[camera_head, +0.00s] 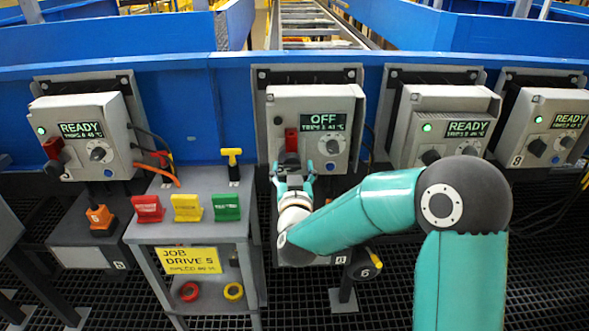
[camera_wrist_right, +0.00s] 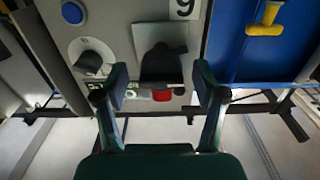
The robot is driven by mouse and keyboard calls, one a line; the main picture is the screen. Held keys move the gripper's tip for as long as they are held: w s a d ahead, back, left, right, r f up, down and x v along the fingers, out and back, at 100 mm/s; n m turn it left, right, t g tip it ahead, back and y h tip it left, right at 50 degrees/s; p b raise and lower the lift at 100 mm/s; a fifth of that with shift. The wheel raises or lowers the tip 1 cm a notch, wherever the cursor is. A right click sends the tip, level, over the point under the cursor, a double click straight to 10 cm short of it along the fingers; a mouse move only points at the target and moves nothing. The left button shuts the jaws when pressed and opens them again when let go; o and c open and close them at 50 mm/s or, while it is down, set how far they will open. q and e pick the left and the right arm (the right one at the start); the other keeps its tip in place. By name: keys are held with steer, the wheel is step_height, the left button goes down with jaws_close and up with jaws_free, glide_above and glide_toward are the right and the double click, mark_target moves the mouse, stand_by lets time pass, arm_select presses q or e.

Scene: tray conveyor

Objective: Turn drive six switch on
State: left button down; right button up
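The drive box (camera_head: 337,92) in the middle of the head view has a dark display reading OFF. A red piece (camera_head: 291,140) sits on its left side, above a black handle (camera_head: 291,160); a grey round knob (camera_head: 332,146) is to the right. My right gripper (camera_head: 294,174) is at the box's lower left. In the right wrist view the box appears upside down, with its number label (camera_wrist_right: 184,9), the black handle (camera_wrist_right: 160,66) and the knob (camera_wrist_right: 90,57). The open fingers (camera_wrist_right: 160,80) are on both sides of the handle, with visible gaps. My left gripper is not in view.
Neighbouring boxes (camera_head: 80,105), (camera_head: 440,98) and (camera_head: 548,97) show READY with green lamps. A grey stand (camera_head: 190,234) at left carries red, yellow and green tags and a yellow job sign (camera_head: 190,260). A blue rail (camera_head: 200,90) runs behind the boxes.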

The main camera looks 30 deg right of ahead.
steer(key=c, duration=1)
steer(key=shift+d, duration=0.15)
steer(key=shift+c, duration=0.3)
steer(key=shift+f+m+b, duration=0.2)
steer(key=shift+m+b, duration=0.4)
steer(key=shift+b, duration=0.4)
steer(key=m+b, duration=0.4)
steer(key=b, duration=0.1)
steer(key=m+b, duration=0.5)
steer(key=shift+a+f+m, duration=0.1)
steer(key=shift+a+m, duration=0.1)
steer(key=shift+m, duration=0.1)
steer(key=shift+w+r+m+b, duration=0.1)
steer(key=shift+m+b, duration=1.4)
steer(key=shift+m, duration=0.3)
steer(key=shift+r+m+b, duration=0.1)
steer(key=shift+m+b, duration=1.35)
steer(key=shift+m, duration=0.35)
